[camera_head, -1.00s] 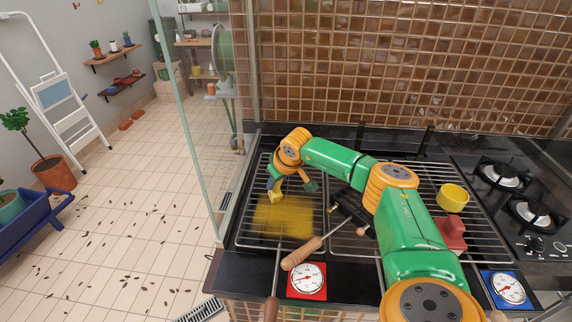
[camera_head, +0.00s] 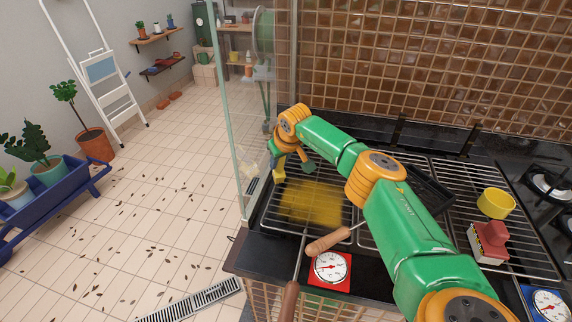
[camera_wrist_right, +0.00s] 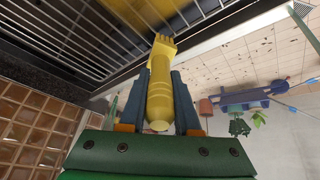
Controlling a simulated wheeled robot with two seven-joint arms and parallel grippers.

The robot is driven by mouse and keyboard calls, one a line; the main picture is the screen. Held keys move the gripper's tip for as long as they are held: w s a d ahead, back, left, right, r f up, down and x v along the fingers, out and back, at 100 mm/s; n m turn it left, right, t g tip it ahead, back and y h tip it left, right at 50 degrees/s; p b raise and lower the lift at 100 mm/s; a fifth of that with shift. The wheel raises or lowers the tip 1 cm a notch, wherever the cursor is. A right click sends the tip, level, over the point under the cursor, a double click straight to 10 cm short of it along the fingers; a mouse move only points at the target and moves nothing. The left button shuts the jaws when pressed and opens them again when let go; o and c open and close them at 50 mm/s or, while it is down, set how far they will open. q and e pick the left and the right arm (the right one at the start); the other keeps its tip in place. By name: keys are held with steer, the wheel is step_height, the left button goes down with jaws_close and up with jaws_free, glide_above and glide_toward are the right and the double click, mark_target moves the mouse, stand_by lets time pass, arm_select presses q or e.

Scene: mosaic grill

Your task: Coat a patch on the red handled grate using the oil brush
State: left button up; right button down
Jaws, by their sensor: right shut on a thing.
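My right gripper (camera_head: 280,158) is shut on the yellow oil brush (camera_head: 279,172), with its bristles outward. In the right wrist view, the brush handle (camera_wrist_right: 160,95) sits between the two dark fingers (camera_wrist_right: 161,104). The left grate (camera_head: 284,228) bears a wide yellow oil patch (camera_head: 312,203). The brush is at the patch's upper left corner, near the grate's left edge; I cannot tell whether it touches the bars. A red-framed dial (camera_head: 330,268) is at that grate's front; no red handle is clear. My left gripper is out of view.
Wooden-handled tools (camera_head: 328,242) lie at the grill's front. A glass panel (camera_head: 234,130) borders the left side. My right arm crosses the middle.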

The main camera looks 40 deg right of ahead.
steer(key=shift+s+r+p, duration=0.1)
steer(key=shift+r+p, duration=0.2)
steer(key=shift+r, duration=0.05)
step_height(320, 180, up, 4)
steer(key=p, duration=0.3)
steer(key=shift+f, duration=0.25)
steer(key=shift+r, duration=1)
step_height(320, 180, up, 3)
steer(key=shift+d+f, duration=0.1)
steer(key=shift+f, duration=0.05)
